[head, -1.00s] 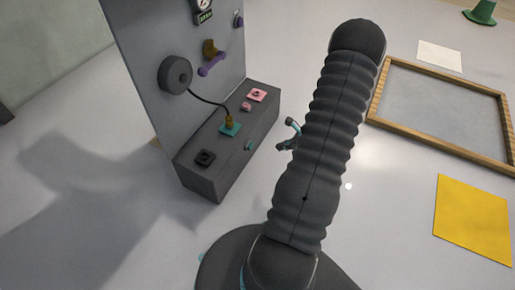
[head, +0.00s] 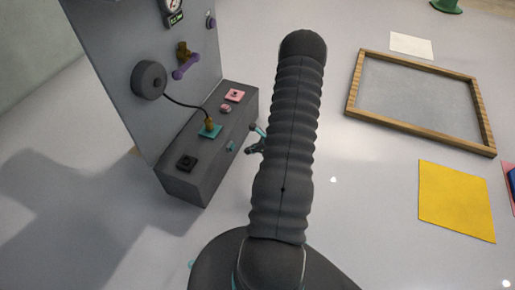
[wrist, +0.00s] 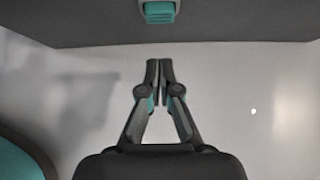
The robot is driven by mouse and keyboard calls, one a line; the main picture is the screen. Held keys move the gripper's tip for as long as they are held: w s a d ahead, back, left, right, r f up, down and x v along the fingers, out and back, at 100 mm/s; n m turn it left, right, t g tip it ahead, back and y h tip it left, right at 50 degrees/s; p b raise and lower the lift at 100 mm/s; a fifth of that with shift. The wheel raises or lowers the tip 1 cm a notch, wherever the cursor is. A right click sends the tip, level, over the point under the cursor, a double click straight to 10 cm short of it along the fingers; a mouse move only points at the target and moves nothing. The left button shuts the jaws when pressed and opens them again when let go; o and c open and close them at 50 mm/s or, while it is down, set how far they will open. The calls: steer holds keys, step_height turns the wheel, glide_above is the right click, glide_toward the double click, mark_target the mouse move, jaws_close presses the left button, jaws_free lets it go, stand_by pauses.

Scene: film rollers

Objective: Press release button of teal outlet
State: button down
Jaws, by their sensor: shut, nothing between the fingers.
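The teal outlet (head: 209,131) sits on top of a dark grey box, with a brass-coloured plug standing on it and a dark cable running from it. A small teal button (head: 230,147) is on the box's front face, below the outlet. In the wrist view a ribbed teal button (wrist: 159,12) shows at the top edge, on the dark face. My gripper (wrist: 160,65) is shut and empty, its tips below the button in the picture and apart from it. In the head view my gripper (head: 256,141) is just right of the box, partly hidden by my arm.
The dark box (head: 183,190) also carries a pink outlet (head: 234,96) and a black outlet (head: 187,163). A grey panel (head: 120,75) with a cable reel (head: 149,80) rises behind it. A wooden frame (head: 420,110) and yellow sheet (head: 456,200) lie at right.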

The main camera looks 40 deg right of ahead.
mark_target(232, 147)
steer(key=shift+w+a+f, duration=0.15)
steer(key=shift+w+a, duration=0.15)
steer(key=shift+w, duration=0.45)
steer(key=shift+w+a+f, duration=0.15)
steer(key=shift+w+a, duration=0.2)
steer(key=shift+w, duration=0.4)
steer(key=shift+w+a+f, duration=0.15)
steer(key=shift+w+a, duration=0.15)
steer(key=shift+w, duration=0.45)
